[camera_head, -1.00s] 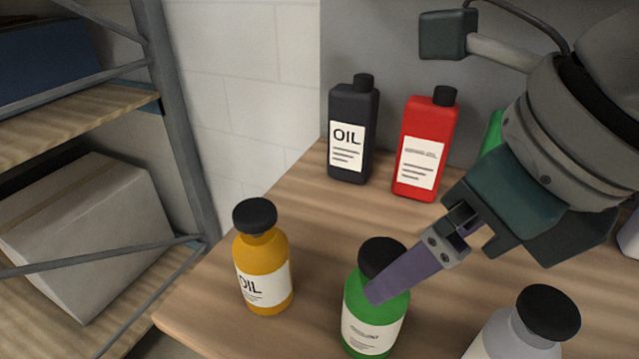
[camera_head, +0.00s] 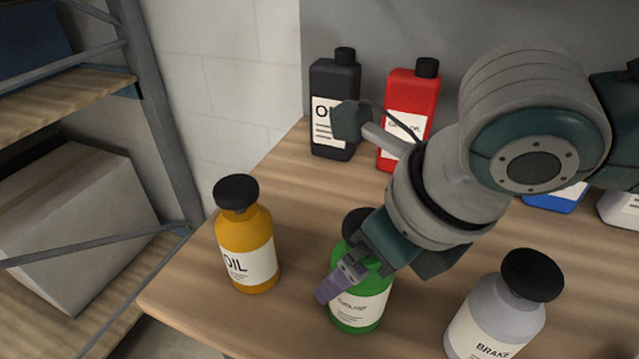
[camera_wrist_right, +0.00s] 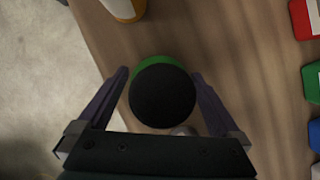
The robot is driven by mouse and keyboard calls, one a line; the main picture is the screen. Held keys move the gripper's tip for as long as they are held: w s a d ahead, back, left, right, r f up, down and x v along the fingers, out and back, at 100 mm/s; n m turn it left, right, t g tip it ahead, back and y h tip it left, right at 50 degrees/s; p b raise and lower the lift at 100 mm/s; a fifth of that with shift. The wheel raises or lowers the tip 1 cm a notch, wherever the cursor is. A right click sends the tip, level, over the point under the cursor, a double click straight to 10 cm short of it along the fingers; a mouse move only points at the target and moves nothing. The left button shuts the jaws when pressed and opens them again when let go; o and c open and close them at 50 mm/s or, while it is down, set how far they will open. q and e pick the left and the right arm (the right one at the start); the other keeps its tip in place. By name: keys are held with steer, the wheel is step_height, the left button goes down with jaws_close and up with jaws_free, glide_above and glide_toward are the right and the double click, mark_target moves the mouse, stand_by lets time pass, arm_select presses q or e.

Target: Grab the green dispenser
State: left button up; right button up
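The green dispenser (camera_head: 356,324), a round bottle with a black cap and white label, stands upright near the table's front edge. My right gripper (camera_head: 346,284) is lowered at it, with one purple finger in front of its side; the other finger is hidden in the head view. In the right wrist view the dispenser (camera_wrist_right: 165,61) is mostly covered by its black cap. There my right gripper (camera_wrist_right: 160,80) is open, with one finger on each side of the bottle. Whether the fingers touch it, I cannot tell. My left gripper is not in view.
A yellow oil bottle (camera_head: 247,248) stands left of the dispenser and a grey brake bottle (camera_head: 500,315) right. Black (camera_head: 335,80) and red (camera_head: 412,92) jugs and a blue container (camera_head: 553,200) stand behind on the wooden table (camera_head: 290,180). A shelf rack (camera_head: 160,120) is at left.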

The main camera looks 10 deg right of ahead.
jaws_close()
stand_by(0.6)
